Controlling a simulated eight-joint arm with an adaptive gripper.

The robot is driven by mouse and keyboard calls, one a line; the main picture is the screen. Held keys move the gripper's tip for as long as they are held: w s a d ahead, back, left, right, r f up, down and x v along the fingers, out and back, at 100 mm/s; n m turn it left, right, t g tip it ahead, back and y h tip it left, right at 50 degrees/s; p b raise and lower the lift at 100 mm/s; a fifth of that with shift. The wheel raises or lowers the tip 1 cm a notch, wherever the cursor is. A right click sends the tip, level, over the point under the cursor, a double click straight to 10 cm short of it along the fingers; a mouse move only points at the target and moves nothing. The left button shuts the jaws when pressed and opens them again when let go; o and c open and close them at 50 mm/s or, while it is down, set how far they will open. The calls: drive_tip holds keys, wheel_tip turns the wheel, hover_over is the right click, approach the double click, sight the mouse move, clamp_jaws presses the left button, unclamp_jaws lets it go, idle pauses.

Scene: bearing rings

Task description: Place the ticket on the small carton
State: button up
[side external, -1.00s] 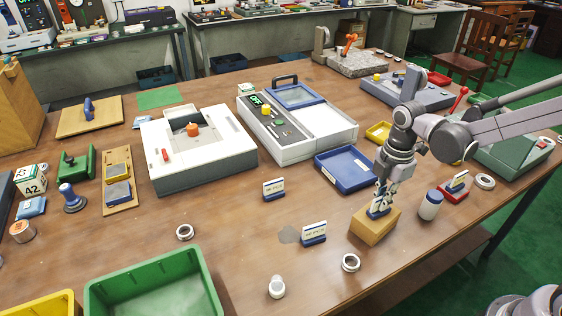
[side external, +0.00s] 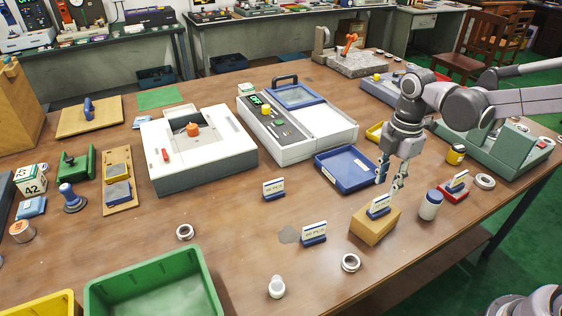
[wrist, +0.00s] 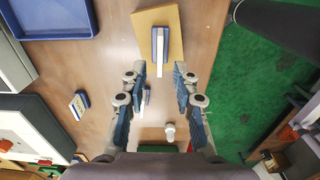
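The small carton (side external: 374,227) is a tan box on the table, and it also shows in the wrist view (wrist: 175,28). The ticket (side external: 379,204), a white card in a blue base, stands upright on top of the carton; from above it shows as a narrow strip in the wrist view (wrist: 160,48). My gripper (side external: 390,186) is above and behind the carton in the side view, apart from the ticket. Its two fingers are spread wide in the wrist view (wrist: 160,72), with nothing held between them.
Two similar tickets stand on the table, one left of the carton (side external: 314,232) and one farther back (side external: 273,188). A white bottle (side external: 430,205) and a red block with a card (side external: 455,187) are to the right. A blue tray (side external: 345,171) lies behind, and a metal ring (side external: 351,262) in front.

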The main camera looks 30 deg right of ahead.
wheel_tip(320, 180, up, 5)
drive_tip(key=m+t, duration=0.7)
drive_tip(key=m, duration=1.1)
approach(384, 197)
drive_tip(key=shift+s+d+r, duration=0.75)
drive_tip(key=shift+s, duration=0.15)
